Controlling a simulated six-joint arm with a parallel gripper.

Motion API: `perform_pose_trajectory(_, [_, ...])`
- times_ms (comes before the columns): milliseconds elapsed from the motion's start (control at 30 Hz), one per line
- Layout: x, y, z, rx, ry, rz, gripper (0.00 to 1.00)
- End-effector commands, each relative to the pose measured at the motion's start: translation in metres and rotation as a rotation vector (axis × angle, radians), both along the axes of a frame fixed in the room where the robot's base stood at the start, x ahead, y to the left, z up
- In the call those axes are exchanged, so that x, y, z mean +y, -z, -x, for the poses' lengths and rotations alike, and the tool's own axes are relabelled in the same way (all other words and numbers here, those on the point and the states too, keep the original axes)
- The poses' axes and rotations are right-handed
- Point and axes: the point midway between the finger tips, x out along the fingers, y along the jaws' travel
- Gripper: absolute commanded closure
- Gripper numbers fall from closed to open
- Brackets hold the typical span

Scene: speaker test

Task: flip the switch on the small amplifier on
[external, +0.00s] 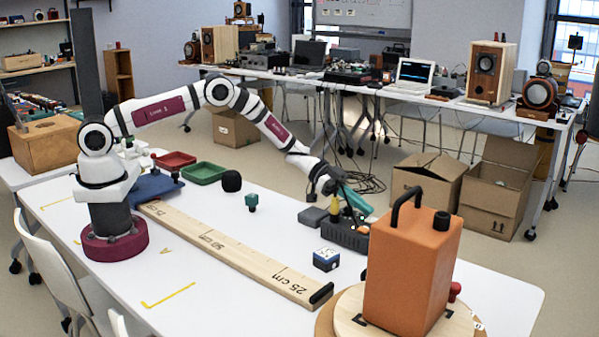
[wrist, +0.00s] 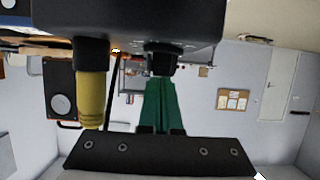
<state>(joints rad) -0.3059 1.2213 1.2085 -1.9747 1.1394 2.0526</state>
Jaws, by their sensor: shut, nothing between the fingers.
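A low black box with parts on top, which looks like the small amplifier (external: 343,236), stands on the white table. A yellow cylinder (external: 335,206) stands at it; the wrist view shows the cylinder (wrist: 91,98) left of my fingers. My gripper (external: 366,212) has teal fingers, shut and empty, reaching down over the box's right part. In the wrist view, which looks upside down, the gripper tips (wrist: 160,82) are close to a small black piece (wrist: 163,60) on the dark box. I cannot tell whether they touch it, or which way the switch is set.
An orange speaker box (external: 408,265) on a round wooden board (external: 352,325) stands right in front of the amplifier. A grey block (external: 312,217) and a small blue box (external: 327,259) are near it.

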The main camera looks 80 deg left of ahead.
Motion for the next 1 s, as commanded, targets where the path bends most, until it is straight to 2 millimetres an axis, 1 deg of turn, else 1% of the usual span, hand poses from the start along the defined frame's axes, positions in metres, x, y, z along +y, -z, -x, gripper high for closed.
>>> perform_pose_trajectory(100, [0.000, -0.005, 0.000, -0.001, 0.000, -0.001, 1.00])
perform_pose_trajectory(367, [0.000, -0.006, 0.000, -0.001, 0.000, 0.000, 1.00])
perform_pose_trajectory(433, [0.000, -0.009, 0.000, -0.002, -0.001, 0.000, 1.00])
perform_pose_trajectory(467, [0.001, -0.012, 0.000, -0.002, 0.000, -0.001, 1.00])
perform_pose_trajectory(567, [0.002, -0.028, 0.002, -0.004, 0.000, -0.001, 1.00])
perform_pose_trajectory(633, [0.004, -0.046, 0.003, -0.004, -0.001, -0.001, 1.00])
perform_pose_trajectory(667, [0.008, -0.049, 0.006, -0.002, -0.002, -0.001, 1.00])
perform_pose_trajectory(700, [0.017, -0.048, 0.015, 0.002, -0.005, 0.000, 1.00])
perform_pose_trajectory(800, [0.035, -0.050, 0.032, 0.000, -0.004, 0.000, 1.00])
perform_pose_trajectory(1000, [0.062, -0.054, 0.061, -0.001, -0.002, 0.001, 1.00])
